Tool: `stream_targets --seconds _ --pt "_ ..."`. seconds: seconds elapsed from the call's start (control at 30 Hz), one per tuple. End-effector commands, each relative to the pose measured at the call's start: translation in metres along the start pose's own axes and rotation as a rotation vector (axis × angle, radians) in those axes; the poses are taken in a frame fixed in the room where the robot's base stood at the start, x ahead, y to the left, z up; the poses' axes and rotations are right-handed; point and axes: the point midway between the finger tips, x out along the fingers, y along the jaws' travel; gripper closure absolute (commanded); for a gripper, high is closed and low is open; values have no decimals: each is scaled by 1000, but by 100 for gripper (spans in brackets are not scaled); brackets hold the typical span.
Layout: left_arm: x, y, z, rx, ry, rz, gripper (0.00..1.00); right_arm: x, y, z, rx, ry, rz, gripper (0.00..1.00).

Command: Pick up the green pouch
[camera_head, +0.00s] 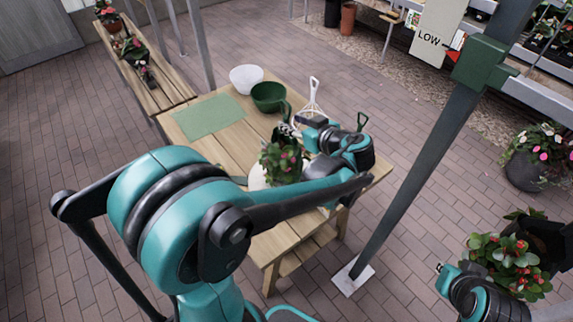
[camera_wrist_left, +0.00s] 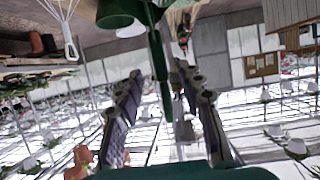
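A flat light-green rectangle (camera_head: 209,116) lies on the wooden table (camera_head: 222,150); I cannot tell if it is the green pouch, and no other clear pouch shows. My left gripper (camera_head: 292,131) is over the table, right of that rectangle and beside the flowering plant. In the left wrist view the left fingers (camera_wrist_left: 160,100) are apart. A dark green handle-like thing (camera_wrist_left: 161,65) shows between and beyond them, with gaps on both sides. My right gripper (camera_head: 445,270) is partly seen at the lower right, and its fingers are unclear.
A white bowl (camera_head: 246,77), a green bowl (camera_head: 268,97) and a white-handled tool (camera_head: 313,92) stand behind the gripper. A potted plant (camera_head: 281,163) is close to my left arm. A metal post (camera_head: 420,160) rises right of the table. More flowers (camera_head: 505,265) are near my right arm.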

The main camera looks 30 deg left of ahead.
Motion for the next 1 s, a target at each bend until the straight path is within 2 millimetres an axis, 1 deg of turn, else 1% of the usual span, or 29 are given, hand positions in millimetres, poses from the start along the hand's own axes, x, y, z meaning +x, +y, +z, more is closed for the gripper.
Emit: stream_targets --seconds 0.03,0.1,0.2,0.3,0.47,0.5,0.57,0.6,0.63,1.0 --pt "11 -2 1 -1 0 -5 62 4 0 3 0 0 0 100" --pt "21 -2 1 -1 0 -4 62 7 0 5 0 0 0 100" --pt "31 -2 0 -1 0 -2 62 8 0 6 0 0 0 100" --pt "34 -2 -1 1 -1 -1 62 8 0 6 0 0 0 100" --pt "34 -1 -1 2 -1 0 62 8 0 6 0 0 0 100" --pt "34 -1 -1 1 -1 0 67 8 0 6 0 0 0 100" --pt "34 -1 -1 1 -1 0 83 8 0 6 0 0 0 100" --pt "34 -1 -1 1 -1 0 94 8 0 6 0 0 0 100" --pt "34 -1 -1 1 -1 0 100 8 0 6 0 0 0 100" --pt "34 -1 -2 2 1 0 100 8 0 6 0 0 0 100"
